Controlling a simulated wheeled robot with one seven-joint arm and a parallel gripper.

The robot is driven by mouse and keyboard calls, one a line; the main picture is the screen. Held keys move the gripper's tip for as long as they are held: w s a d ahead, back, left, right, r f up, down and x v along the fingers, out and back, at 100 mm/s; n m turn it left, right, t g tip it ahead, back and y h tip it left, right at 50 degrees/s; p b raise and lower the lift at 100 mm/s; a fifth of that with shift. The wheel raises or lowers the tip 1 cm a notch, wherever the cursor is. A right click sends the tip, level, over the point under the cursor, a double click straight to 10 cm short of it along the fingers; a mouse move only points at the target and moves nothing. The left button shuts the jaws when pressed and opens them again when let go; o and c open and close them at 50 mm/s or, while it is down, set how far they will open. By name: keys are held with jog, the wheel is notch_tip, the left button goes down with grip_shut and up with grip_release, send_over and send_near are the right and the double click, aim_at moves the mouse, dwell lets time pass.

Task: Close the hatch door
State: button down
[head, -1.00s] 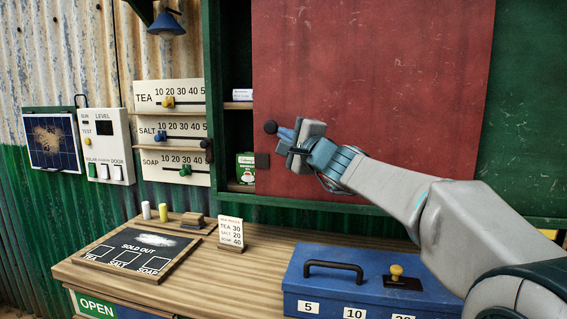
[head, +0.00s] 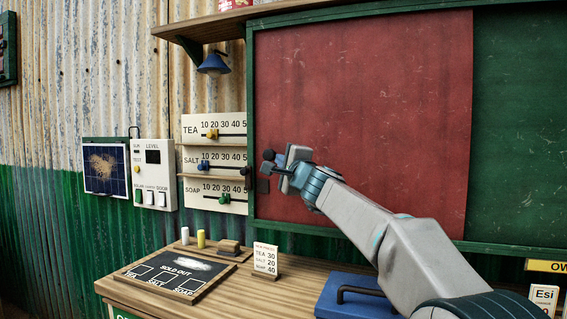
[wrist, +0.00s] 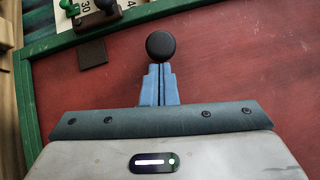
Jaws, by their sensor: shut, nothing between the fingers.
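The hatch door is a red sliding panel (head: 370,110) in a green frame (head: 250,60). In the head view its left edge is up against the left post of the frame, and no opening shows there. A black round knob (head: 268,155) sits near the door's left edge. A dark square plate (head: 263,186) is below it. My gripper (head: 280,161) is just right of the knob. In the wrist view the blue fingers (wrist: 158,84) are together and empty, with the knob (wrist: 162,46) just past their tips; I cannot tell whether they touch it.
A dark catch (head: 247,178) is on the left post at the price sliders (head: 214,165). Below is a wooden counter (head: 210,300) with a sold-out board (head: 170,275), a price card (head: 265,258) and a blue box (head: 350,302). A blue lamp (head: 214,63) hangs upper left.

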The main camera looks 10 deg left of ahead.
jog(key=shift+s+a, duration=0.15)
jog(key=shift+a, duration=0.1)
jog(key=s+d+f+n+g+h+p, duration=0.3)
jog(key=s+d+p, duration=0.5)
jog(key=s, duration=0.5)
jog(key=s+d+f+n+g+h+p, duration=0.3)
jog(key=s+d+f+n+g+p, duration=0.3)
jog(key=s, duration=0.8)
jog(key=s+d+f+n+g+h+p, duration=0.3)
jog(key=s+d+f+p, duration=0.5)
jog(key=s, duration=0.6)
jog(key=d+n+g+p, duration=0.1)
jog(key=d+g+p, duration=0.1)
jog(key=d, duration=0.1)
jog(key=shift+s+d+f+n+h, duration=0.15)
jog(key=shift+s+d+n+h, duration=0.05)
jog(key=shift+d+n+h, duration=0.2)
